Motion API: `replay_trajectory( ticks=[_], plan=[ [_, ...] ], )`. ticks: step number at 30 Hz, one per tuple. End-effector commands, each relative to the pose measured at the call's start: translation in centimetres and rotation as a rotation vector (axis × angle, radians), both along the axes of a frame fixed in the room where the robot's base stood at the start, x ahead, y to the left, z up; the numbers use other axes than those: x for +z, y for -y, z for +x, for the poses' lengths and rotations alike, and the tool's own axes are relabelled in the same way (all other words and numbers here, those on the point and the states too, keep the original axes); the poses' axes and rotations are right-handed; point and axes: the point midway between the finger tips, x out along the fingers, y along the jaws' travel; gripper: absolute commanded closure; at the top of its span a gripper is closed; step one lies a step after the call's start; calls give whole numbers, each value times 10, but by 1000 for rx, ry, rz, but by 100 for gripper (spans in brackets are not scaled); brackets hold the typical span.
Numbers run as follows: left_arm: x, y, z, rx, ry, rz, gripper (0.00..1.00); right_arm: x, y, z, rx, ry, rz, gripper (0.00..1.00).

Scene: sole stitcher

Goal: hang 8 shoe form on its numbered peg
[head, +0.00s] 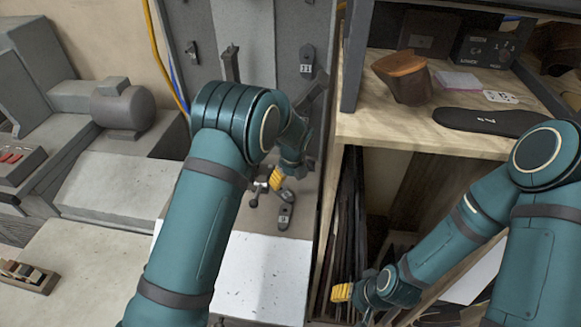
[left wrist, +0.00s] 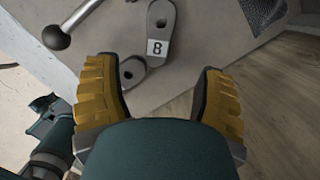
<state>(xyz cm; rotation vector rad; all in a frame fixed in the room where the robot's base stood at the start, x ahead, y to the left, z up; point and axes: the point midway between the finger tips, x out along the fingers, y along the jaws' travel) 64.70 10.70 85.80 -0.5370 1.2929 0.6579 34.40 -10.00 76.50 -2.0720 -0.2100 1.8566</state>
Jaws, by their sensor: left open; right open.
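The grey shoe form marked 8 (left wrist: 166,23) lies on a grey surface in the left wrist view, its white label facing up. A second rounded grey end with a hole (left wrist: 132,70) shows just below it; I cannot tell whether it is the same piece. In the head view the form (head: 285,214) lies just below my left gripper (head: 277,180), which is open, with its yellow fingers apart and nothing between them. My right gripper (head: 342,292) is low at the lower middle, beside the bench's open shelf; its finger gap is hard to see.
A dark form with a white label (head: 307,60) hangs on the grey upright panel (head: 245,30). A ball-ended lever (left wrist: 57,37) stands close beside form 8. The wooden bench (head: 400,127) at right holds a black sole (head: 487,121) and a brown leather piece (head: 405,78).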

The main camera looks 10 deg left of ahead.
Motion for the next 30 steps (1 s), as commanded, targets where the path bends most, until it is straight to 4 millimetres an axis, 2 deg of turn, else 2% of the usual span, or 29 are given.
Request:
replay_trajectory(
  ticks=[8, 30],
  plan=[
    [-13, -2, 1, 1, -1, 0, 30, -9, 0, 0, 1, 0, 0, 45],
    [-85, -12, 12, 3, 0, -1, 30, -55, 1, 8, -2, 18, -4, 45]
  ],
)
